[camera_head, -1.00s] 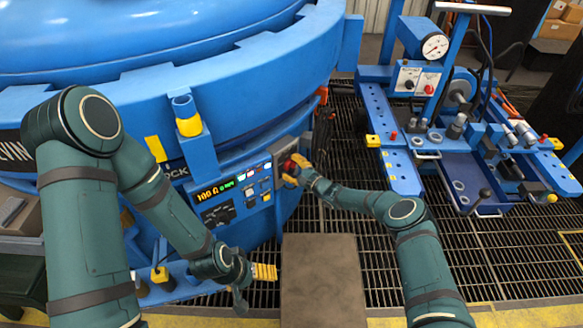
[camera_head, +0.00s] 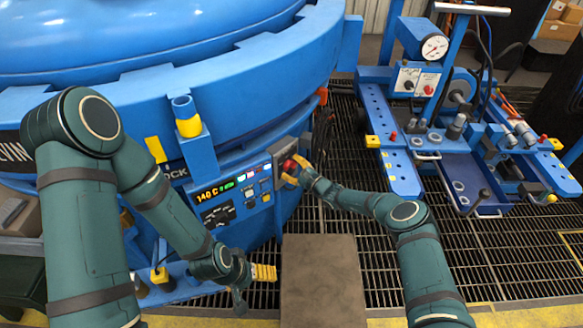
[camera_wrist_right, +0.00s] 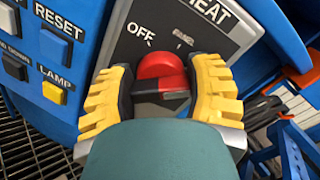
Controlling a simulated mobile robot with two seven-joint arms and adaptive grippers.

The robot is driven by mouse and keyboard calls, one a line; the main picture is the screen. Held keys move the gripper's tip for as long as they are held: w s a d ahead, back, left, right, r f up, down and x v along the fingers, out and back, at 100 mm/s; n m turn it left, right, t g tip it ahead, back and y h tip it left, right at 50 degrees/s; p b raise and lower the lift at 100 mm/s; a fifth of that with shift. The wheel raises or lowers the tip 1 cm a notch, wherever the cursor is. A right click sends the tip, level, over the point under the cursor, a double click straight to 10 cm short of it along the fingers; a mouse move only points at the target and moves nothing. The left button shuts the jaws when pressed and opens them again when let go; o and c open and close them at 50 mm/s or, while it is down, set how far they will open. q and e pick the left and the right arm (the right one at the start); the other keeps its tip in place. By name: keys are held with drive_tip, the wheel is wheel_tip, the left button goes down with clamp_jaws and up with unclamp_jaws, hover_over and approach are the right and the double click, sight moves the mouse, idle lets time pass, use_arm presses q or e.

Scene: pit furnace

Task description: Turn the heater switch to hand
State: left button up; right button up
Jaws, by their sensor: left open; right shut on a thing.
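The heater switch (camera_wrist_right: 160,66) is a red knob with a dark lower part, on a grey plate marked HEAT (camera_wrist_right: 215,25). OFF shows above the knob to the left; a paler label to its right is hard to read. My right gripper (camera_wrist_right: 162,88) has its yellow-padded fingers closed on either side of the knob. In the head view the red knob (camera_head: 289,165) is partly covered by my right gripper (camera_head: 293,172). The pointer's exact setting cannot be told. My left gripper (camera_head: 258,273) is open and empty, low beside the furnace, apart from the switch.
The control panel (camera_head: 232,196) left of the switch has a lit display and buttons, including a yellow LAMP button (camera_wrist_right: 53,92). A brown block (camera_head: 322,275) stands below on the grating. A blue wheeled unit with a gauge (camera_head: 435,46) stands at the right.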

drive_tip(key=o, duration=1.2)
drive_tip(key=shift+d, duration=0.1)
drive_tip(key=v, duration=1.2)
